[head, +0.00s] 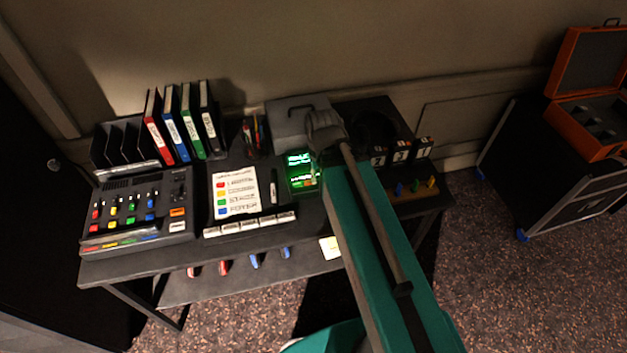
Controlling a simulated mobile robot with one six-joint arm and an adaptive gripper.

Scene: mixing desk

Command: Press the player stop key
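A small black player-like unit (303,184) with a lit green display (299,160) stands on the desk, just left of my teal arm. Small coloured spots show below its display, but they are too small to tell which is the stop key. My arm crosses the view from the lower right up to a dark grey joint beside the unit. My gripper does not show; its fingers and any contact with a key are hidden or out of view.
Numbered blocks (400,150) stand right of my arm. An orange case (590,100) is far right.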

